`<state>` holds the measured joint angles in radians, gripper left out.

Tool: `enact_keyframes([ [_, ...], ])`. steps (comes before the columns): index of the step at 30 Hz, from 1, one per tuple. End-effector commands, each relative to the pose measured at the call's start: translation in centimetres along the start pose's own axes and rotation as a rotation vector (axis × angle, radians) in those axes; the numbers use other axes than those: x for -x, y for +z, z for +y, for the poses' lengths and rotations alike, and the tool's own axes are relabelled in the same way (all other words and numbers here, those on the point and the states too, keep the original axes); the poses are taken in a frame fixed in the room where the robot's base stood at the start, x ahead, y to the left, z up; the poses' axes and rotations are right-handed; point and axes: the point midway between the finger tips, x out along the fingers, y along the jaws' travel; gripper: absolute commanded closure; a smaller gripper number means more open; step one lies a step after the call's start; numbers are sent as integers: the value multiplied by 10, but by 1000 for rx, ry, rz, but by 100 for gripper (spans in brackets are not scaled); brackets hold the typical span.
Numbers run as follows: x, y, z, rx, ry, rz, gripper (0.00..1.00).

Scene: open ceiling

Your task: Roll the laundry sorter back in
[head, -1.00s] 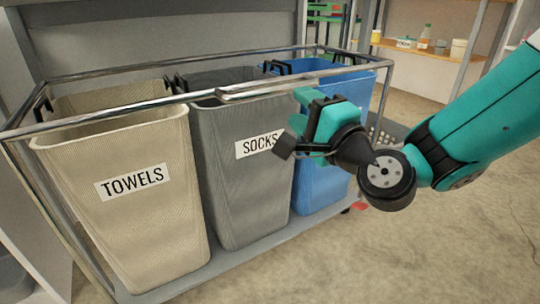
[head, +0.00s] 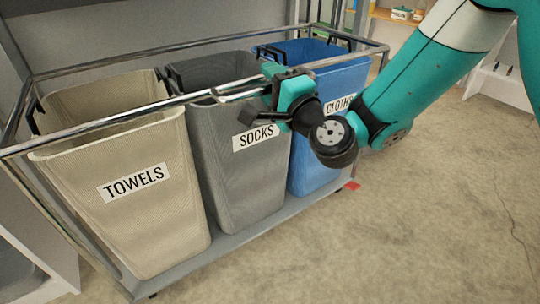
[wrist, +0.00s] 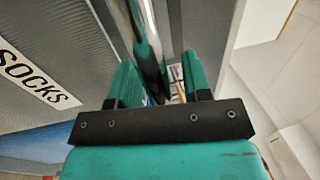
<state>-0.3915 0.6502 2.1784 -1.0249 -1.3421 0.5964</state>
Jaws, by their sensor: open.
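The laundry sorter is a metal-framed cart (head: 100,122) holding a beige TOWELS bin (head: 160,220), a grey SOCKS bin (head: 235,185) and a blue bin (head: 320,165) with a partly hidden CLOTHES label. Its front top rail carries a short pale handle bar (head: 236,92) in front of the grey bin. My gripper (head: 258,95) is at the right end of this handle in the head view. In the wrist view my gripper (wrist: 160,78) is open, with a shiny metal bar (wrist: 148,45) running between its fingers. I cannot tell whether either finger touches the bar.
A red mark (head: 352,186) lies on the floor by the cart's right end. Clear concrete floor (head: 400,230) spreads in front and to the right. A white shelf unit (head: 500,85) stands at the far right.

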Motion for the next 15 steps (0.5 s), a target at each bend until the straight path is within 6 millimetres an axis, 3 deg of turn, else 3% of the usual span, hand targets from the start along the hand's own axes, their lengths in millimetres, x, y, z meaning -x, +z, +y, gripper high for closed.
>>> enact_keyframes([
  [2,0,-1,0,-1,0,1,58],
  [7,0,0,0,-1,0,0,97],
  [15,-3,1,-1,-1,0,-2,100],
])
